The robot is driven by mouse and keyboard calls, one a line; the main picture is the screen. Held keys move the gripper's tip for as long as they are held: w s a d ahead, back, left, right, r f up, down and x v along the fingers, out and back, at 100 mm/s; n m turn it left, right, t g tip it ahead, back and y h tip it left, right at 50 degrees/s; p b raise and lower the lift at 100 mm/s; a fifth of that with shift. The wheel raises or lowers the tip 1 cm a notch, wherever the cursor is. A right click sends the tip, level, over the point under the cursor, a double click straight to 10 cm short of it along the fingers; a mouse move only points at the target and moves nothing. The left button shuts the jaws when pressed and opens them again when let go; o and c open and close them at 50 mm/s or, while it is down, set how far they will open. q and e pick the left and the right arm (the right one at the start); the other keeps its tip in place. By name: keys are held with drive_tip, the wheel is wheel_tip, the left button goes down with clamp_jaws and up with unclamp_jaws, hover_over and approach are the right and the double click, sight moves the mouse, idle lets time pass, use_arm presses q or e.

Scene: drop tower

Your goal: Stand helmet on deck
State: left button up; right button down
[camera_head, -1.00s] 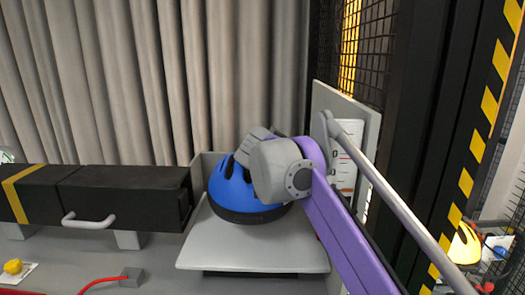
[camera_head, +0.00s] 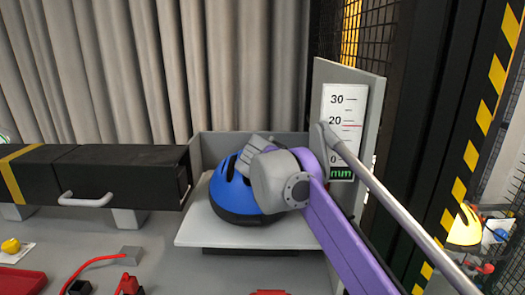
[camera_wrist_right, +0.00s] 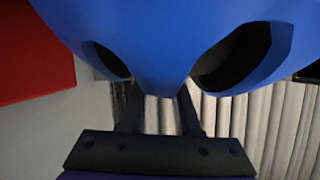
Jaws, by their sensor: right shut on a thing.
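The blue helmet (camera_head: 226,196) with a black lower rim and dark vents is over the light grey deck (camera_head: 200,238), rim down and slightly tilted. Its rim looks at or very near the deck surface; I cannot tell if it fully rests there. My right gripper (camera_head: 243,160) reaches in from the right and is shut on the helmet's upper part. My grey wrist hides the helmet's right side. In the right wrist view the blue shell (camera_wrist_right: 165,40) with two dark vents fills the top, and the gripper fingers (camera_wrist_right: 160,104) run up to it. My left gripper is not in view.
A grey panel with a millimetre scale (camera_head: 342,125) stands right of the deck. A black beam with a handle (camera_head: 86,200) lies to the left. A low grey wall and curtain are behind. A red cable (camera_head: 95,262) and small red parts lie in front. A striped post stands at right.

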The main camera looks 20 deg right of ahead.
drive_tip(key=shift+f, duration=0.2)
drive_tip(key=c, duration=0.5)
unclamp_jaws()
drive_tip(key=shift+c, duration=0.2)
drive_tip(key=v, duration=1)
drive_tip(key=shift+s+a+r, duration=0.2)
drive_tip(key=shift+s+a, duration=0.05)
drive_tip(key=shift+s, duration=0.05)
drive_tip(key=shift+f, duration=0.1)
